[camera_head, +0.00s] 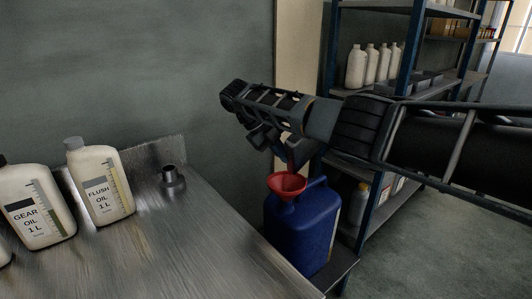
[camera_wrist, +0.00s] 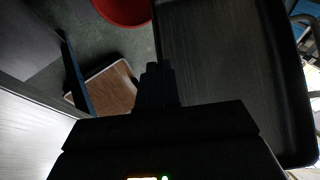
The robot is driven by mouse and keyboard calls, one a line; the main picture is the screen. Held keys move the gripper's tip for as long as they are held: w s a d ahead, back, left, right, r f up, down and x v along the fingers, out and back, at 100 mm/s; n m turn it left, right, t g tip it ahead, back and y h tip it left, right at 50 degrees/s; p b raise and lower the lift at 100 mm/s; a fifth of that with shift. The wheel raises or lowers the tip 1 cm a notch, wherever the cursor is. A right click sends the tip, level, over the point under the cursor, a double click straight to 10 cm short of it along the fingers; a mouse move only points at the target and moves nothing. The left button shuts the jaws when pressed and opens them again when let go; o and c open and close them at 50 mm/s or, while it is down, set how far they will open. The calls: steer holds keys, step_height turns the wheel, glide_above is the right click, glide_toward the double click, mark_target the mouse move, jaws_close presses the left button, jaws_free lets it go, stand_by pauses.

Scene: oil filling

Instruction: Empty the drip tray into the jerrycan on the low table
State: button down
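The blue jerrycan (camera_head: 300,228) stands upright on the low table (camera_head: 345,268), with a red funnel (camera_head: 287,185) in its mouth. My gripper (camera_head: 290,153) is above the funnel in the head view, partly hidden by my arm. In the wrist view its dark fingers (camera_wrist: 155,86) look closed at the near left edge of the dark drip tray (camera_wrist: 225,60). The tray reaches away to the right of the fingers and its visible floor looks bare and dark. I cannot make out the tray in the head view.
A metal bench (camera_head: 185,240) carries a flush oil bottle (camera_head: 100,185), a gear oil bottle (camera_head: 38,208) and a small dark fitting (camera_head: 173,180). A shelf rack (camera_head: 372,190) stands behind the jerrycan. The wrist view shows a red round thing (camera_wrist: 125,10) and a brown panel (camera_wrist: 105,90).

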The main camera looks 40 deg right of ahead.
mark_target(291, 160)
steer(key=shift+s+r+t+p, duration=0.25)
steer(key=shift+s+t+p, duration=0.15)
steer(key=shift+p, duration=0.75)
steer(key=shift+s+d+f+m+t+y+p, duration=0.1)
steer(key=shift+s+f+m+t+y+p, duration=0.25)
steer(key=shift+s+t+p, duration=0.55)
steer(key=shift+s+d+f+t, duration=0.1)
steer(key=shift+s+f+t, duration=0.2)
steer(key=shift+f, duration=0.1)
steer(key=shift+s+d+f+t, duration=0.1)
steer(key=shift+s+f+t, duration=0.05)
steer(key=shift+f+t, duration=0.2)
steer(key=s+d+f+m+t+y+b, duration=0.15)
steer(key=s+f+t+b, duration=0.45)
steer(key=b, duration=1.1)
steer(key=shift+w+a+r+m+t+p, duration=0.15)
steer(key=shift+w+r+t+p, duration=0.15)
steer(key=shift+r+t+p, duration=0.25)
steer(key=shift+w+r+m+t+p, duration=0.1)
steer(key=shift+w+r+t+p, duration=0.25)
steer(key=shift+r, duration=0.3)
steer(key=shift+w+a+r+m+t+p, duration=0.15)
steer(key=shift+w+r+t+p, duration=0.1)
steer(key=shift+r+t+p, duration=0.3)
